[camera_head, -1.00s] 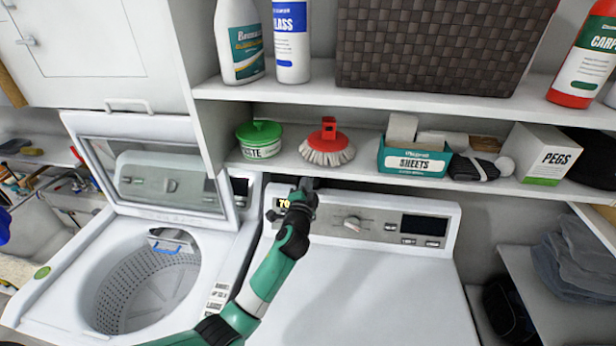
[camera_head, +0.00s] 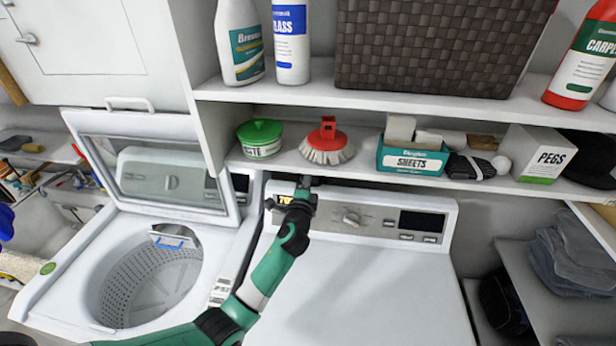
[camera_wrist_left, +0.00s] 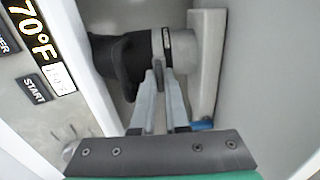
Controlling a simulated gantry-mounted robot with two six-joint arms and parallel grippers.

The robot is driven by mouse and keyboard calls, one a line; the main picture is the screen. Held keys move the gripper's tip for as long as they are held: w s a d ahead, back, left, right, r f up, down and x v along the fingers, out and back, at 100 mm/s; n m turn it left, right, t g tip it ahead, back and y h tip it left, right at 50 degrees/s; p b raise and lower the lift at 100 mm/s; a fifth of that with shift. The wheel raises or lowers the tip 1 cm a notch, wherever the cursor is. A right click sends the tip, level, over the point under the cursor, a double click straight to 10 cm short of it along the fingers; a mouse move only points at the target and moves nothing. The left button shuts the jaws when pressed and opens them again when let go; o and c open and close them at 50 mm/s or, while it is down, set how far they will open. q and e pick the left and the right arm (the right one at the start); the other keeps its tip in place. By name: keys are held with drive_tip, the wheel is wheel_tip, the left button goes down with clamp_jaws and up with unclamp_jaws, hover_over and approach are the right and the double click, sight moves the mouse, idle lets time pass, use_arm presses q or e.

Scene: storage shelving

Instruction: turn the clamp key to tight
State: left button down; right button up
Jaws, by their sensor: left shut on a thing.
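In the left wrist view a black hose (camera_wrist_left: 128,62) meets a grey fitting (camera_wrist_left: 184,50), with a thin metal clamp band (camera_wrist_left: 167,42) around the joint. My left gripper (camera_wrist_left: 160,84) reaches up to the band from below. Its fingers are shut on a small thin piece, the clamp key (camera_wrist_left: 160,76), just under the band. The fingers cover most of the key, so its exact turn is hard to read. In the head view the left gripper (camera_head: 305,184) is behind the top of the right machine's control panel, and the clamp is hidden there. My right gripper is not in view.
The dryer panel (camera_head: 350,222) stands close to my left arm. The shelf (camera_head: 285,166) above holds a green-lidded tub (camera_head: 260,138), a red brush (camera_head: 327,143) and a sheets box (camera_head: 412,158). A pale vertical post (camera_wrist_left: 206,70) and a blue piece (camera_wrist_left: 202,125) are right of the fingers.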

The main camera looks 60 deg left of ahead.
use_arm(q)
drive_tip(key=c, duration=0.9)
unclamp_jaws()
drive_tip(key=shift+c, duration=0.2)
drive_tip(key=v, duration=1.1)
drive_tip(key=shift+s+d, duration=0.25)
